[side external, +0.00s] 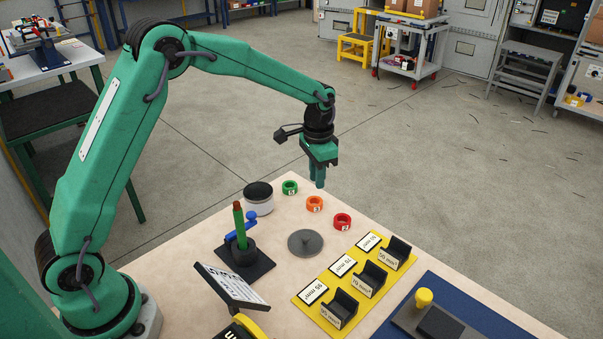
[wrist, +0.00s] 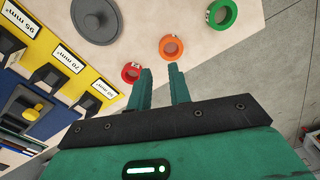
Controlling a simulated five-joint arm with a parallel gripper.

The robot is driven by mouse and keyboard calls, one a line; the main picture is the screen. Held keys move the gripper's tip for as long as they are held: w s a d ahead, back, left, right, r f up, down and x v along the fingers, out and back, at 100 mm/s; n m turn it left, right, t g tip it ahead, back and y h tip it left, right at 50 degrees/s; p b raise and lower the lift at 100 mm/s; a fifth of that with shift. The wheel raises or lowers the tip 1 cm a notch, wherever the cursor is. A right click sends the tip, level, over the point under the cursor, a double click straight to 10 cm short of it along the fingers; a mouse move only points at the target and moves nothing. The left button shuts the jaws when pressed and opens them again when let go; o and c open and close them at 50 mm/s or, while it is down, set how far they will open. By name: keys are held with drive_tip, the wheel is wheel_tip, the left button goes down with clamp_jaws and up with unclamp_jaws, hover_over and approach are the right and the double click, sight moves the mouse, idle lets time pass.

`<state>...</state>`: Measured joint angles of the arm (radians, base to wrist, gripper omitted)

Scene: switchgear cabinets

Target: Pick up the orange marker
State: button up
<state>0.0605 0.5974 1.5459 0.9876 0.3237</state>
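The orange marker (side external: 311,208) is a small ring with a white label, lying flat on the beige table between a green ring and a red ring. It also shows in the wrist view (wrist: 164,56), just beyond my fingertips. My gripper (side external: 316,186) hangs above the table by the rings, its two green fingers pointing down. In the wrist view my fingers (wrist: 162,70) stand apart with nothing between them. They do not touch the orange marker.
The green ring (side external: 289,191) and red ring (side external: 342,226) flank the orange one. A grey disc (side external: 305,242), a black-lidded pot (side external: 259,207) and an upright green cable piece (side external: 239,226) stand nearby. A yellow plate (side external: 307,315) bears black labelled holders.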

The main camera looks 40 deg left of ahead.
sight(317, 200)
drive_tip(key=shift+w+d+f, duration=0.1)
drive_tip(key=shift+w+f, duration=0.15)
drive_tip(key=shift+f, duration=1.55)
drive_tip(key=shift+f, duration=0.1)
drive_tip(key=shift+a+f, duration=0.2)
drive_tip(key=shift+f, duration=2.3)
clamp_jaws()
